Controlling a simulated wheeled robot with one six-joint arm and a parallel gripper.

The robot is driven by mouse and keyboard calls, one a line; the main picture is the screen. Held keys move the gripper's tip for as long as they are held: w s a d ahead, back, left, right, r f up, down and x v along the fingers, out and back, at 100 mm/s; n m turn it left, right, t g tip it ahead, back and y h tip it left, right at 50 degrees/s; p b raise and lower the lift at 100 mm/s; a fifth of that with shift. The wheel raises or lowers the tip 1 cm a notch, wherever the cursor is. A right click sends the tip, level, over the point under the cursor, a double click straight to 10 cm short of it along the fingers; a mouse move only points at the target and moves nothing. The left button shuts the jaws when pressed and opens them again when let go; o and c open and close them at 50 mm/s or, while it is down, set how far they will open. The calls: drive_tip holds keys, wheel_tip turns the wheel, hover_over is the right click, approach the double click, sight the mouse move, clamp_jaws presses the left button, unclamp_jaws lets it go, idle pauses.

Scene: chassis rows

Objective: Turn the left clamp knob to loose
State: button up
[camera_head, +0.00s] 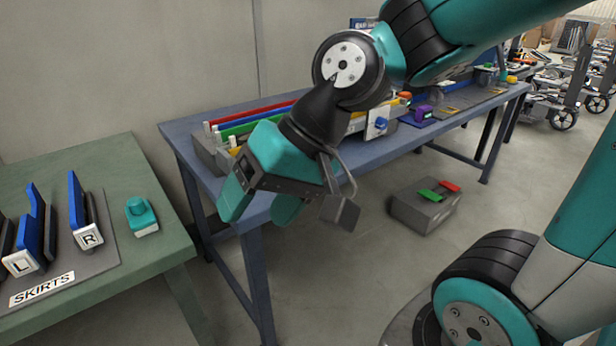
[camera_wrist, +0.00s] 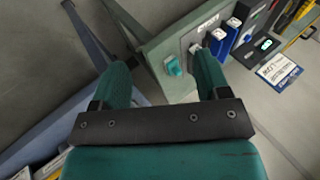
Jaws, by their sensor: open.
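My gripper (camera_head: 260,208) is open and empty, hanging in front of the blue table's left end in the head view. Its two teal fingers stand apart in the wrist view (camera_wrist: 163,80). On the blue table, a white plate with a small blue knob-like part (camera_head: 381,123) stands at the front of a fixture, right of my wrist. An orange knob-like part (camera_head: 405,96) is behind it. I cannot tell which is the left clamp knob, nor how it is turned. My arm hides part of the fixture. My gripper touches neither part.
Colored bars (camera_head: 250,121) lie on the blue table (camera_head: 190,131). A green table (camera_head: 110,155) at left holds a teal block (camera_head: 141,215) and blue skirts in a "SKIRTS" holder (camera_head: 100,262). A grey box (camera_head: 422,207) is on the floor. Wheeled frames (camera_head: 563,118) stand at far right.

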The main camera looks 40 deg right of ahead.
drive_tip(key=w+d+f+m+t+b, duration=0.8)
drive_tip(key=w+d+f+m+b, duration=0.3)
drive_tip(key=m+b, duration=0.35)
drive_tip(key=w+d+f+m+t+h+b, duration=0.1)
drive_tip(key=d+f+m+t+h+b, duration=0.3)
drive_tip(key=d+m, duration=0.45)
drive_tip(key=d+f+m+t+h+b, duration=0.1)
drive_tip(key=d+m+t+h+b, duration=0.15)
drive_tip(key=d+m+b, duration=0.55)
drive_tip(key=shift+m+t+y, duration=0.25)
drive_tip(key=shift+m+t, duration=0.1)
drive_tip(key=shift+m, duration=0.35)
drive_tip(key=w+p, duration=0.6)
drive_tip(key=w+a+p, duration=0.1)
drive_tip(key=w+p, duration=1)
drive_tip(key=p, duration=0.1)
drive_tip(key=shift+w+a+p, duration=0.3)
drive_tip(key=shift+w+a, duration=0.05)
drive_tip(key=shift+w, duration=0.05)
